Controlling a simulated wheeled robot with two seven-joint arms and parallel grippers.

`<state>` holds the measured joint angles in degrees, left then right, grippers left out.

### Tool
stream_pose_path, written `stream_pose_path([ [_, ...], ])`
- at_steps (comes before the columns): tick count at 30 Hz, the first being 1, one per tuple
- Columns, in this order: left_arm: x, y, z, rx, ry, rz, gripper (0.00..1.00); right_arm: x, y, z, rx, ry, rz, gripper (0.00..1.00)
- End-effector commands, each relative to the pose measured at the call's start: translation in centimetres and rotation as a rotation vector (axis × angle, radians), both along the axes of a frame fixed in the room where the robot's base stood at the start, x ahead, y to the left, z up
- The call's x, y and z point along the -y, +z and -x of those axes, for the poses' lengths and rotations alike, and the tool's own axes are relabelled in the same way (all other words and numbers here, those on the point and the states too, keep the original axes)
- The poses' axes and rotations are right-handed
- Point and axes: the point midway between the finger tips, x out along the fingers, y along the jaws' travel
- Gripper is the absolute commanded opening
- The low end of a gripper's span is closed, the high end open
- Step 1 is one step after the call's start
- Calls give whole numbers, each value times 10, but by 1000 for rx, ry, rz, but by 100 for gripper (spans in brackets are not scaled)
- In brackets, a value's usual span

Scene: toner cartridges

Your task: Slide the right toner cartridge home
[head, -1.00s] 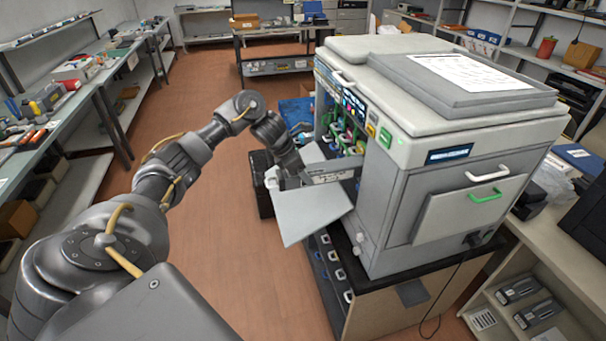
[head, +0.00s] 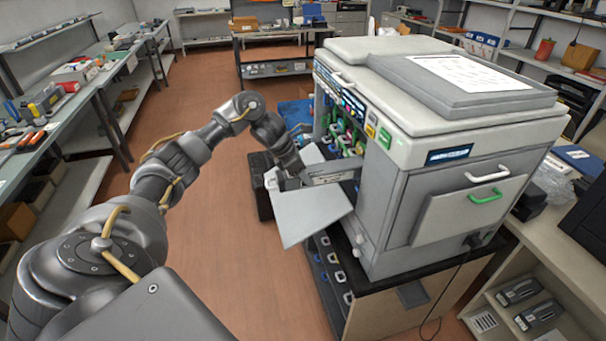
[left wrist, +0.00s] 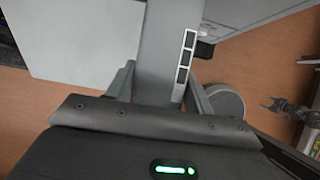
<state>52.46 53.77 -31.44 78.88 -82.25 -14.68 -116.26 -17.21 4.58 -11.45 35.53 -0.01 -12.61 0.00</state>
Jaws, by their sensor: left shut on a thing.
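My left gripper (head: 292,183) is shut on a long grey toner cartridge (head: 332,178) in front of the printer's open side. The cartridge's far end points into the right part of the bay and is hidden by the printer (head: 445,150). Much of its body still shows outside, above the lowered white door flap (head: 312,212). In the left wrist view the cartridge (left wrist: 164,45) runs between the two fingers, with a dark-windowed strip along one side.
Coloured parts (head: 345,135) fill the bay left of the held cartridge. The printer stands on a black-topped cabinet (head: 372,300). A black bin (head: 259,186) is on the floor behind my gripper. The floor (head: 205,240) left of the flap is clear.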

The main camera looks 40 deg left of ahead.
Motion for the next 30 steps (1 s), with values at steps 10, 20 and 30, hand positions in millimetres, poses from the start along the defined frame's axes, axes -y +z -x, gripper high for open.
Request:
stream_pose_path([
  [10,0,1,-1,2,0,2,2,0,0,0,0,0,0,78],
  [20,7,1,-11,3,0,2,2,0,-2,0,0,0,0,78],
  [30,13,1,-18,2,0,2,2,0,-3,0,0,0,0,78],
])
